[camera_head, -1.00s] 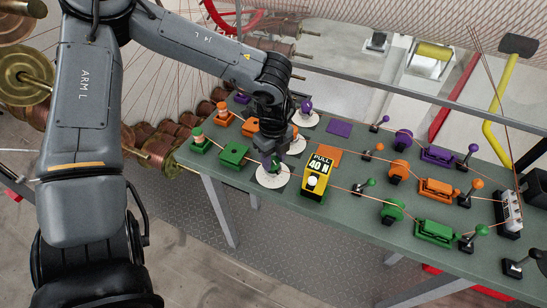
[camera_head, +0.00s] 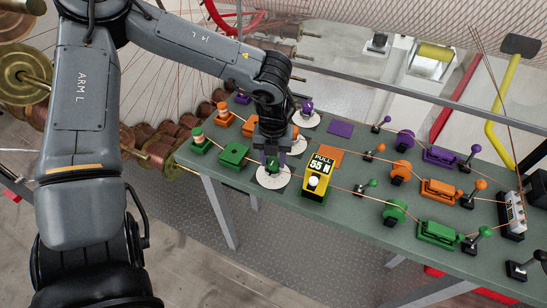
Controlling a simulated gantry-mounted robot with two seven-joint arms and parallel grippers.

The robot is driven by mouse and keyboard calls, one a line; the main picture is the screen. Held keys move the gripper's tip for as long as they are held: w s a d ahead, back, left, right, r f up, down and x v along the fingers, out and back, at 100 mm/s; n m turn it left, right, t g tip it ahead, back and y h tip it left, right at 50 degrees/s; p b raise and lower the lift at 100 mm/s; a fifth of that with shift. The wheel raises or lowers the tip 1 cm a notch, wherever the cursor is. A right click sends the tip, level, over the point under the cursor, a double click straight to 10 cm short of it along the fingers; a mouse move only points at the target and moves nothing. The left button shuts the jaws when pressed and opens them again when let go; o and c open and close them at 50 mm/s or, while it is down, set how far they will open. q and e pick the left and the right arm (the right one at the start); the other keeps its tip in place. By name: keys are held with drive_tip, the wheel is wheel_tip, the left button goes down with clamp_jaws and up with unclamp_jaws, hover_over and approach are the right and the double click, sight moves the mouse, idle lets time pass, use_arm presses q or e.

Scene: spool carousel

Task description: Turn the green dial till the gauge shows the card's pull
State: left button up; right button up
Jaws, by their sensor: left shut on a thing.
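The green dial (camera_head: 273,168) sits on a round white plate (camera_head: 272,183) toward the left part of the green table. My left gripper (camera_head: 273,162) comes down over it from above and is shut on it; the fingers partly hide the dial. My right gripper is not in view.
Purple (camera_head: 306,107) and orange dials stand behind, the orange one mostly hidden by my arm. Thin cords run right past green (camera_head: 394,211), orange (camera_head: 401,172) and purple (camera_head: 405,141) wheels, blocks and levers. A green block (camera_head: 234,154) stands to the left.

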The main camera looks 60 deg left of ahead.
sight(273, 161)
use_arm(q)
drive_tip(key=shift+m, duration=0.5)
drive_tip(key=o, duration=1.1)
drive_tip(key=shift+c, duration=0.2)
wheel_tip(273, 161, up, 11)
drive_tip(key=p, duration=0.1)
drive_tip(key=shift+p, duration=0.3)
